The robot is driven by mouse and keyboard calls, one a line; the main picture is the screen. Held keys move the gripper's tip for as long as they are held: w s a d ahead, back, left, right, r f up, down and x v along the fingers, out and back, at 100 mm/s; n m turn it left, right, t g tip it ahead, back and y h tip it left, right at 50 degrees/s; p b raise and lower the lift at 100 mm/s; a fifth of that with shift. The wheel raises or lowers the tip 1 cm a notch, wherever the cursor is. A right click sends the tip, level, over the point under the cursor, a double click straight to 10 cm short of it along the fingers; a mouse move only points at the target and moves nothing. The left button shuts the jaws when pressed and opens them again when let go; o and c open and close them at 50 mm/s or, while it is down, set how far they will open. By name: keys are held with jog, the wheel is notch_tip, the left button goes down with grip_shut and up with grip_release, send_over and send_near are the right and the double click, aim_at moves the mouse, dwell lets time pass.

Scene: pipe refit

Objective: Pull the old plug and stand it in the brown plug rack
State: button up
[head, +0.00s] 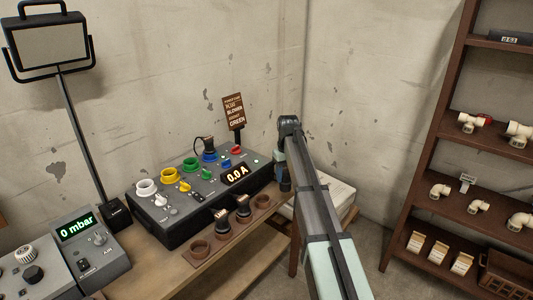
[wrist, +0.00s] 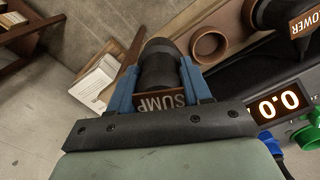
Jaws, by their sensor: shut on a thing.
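My gripper (wrist: 158,72) has its two blue fingers shut on a dark cylindrical plug (wrist: 157,60) with a brown tag reading "SUMP" (wrist: 163,101). In the head view my gripper (head: 281,166) is just beyond the right end of the brown plug rack (head: 232,238), and the held plug's dark end (head: 285,186) shows below it. The right ring also shows beside the held plug in the wrist view (wrist: 208,46).
The grey socket panel (head: 180,222) has coloured sockets and a 0.0 A display (head: 236,175); a black plug (head: 205,145) stands at its blue socket. A brown sign (head: 234,111) stands behind. A pale stack (head: 325,195) lies right of the rack. Shelves (head: 455,150) stand at far right.

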jog(key=s+d+f+m, duration=0.1)
jog(key=s+d+f, duration=0.25)
jog(key=s, duration=0.45)
jog(key=s+d+f+m, duration=0.1)
jog(key=s+d+f, duration=0.1)
jog(key=s+f, duration=0.5)
jog(key=s+d+f+m, duration=0.1)
jog(key=s+d+f, duration=0.1)
jog(key=s, duration=0.8)
jog(key=w+a+r+n, duration=0.4)
jog(key=w+a+r, duration=0.2)
jog(key=w, duration=0.6)
jog(key=w+a+r+n, duration=0.4)
jog(key=w+a+r, duration=0.2)
jog(key=w+a, duration=0.4)
jog(key=w, duration=0.3)
jog(key=shift+a+r+n, duration=0.2)
jog(key=shift+n, duration=0.1)
jog(key=shift+f, duration=0.1)
jog(key=shift+f, duration=1.4)
jog(key=shift+f, duration=1.95)
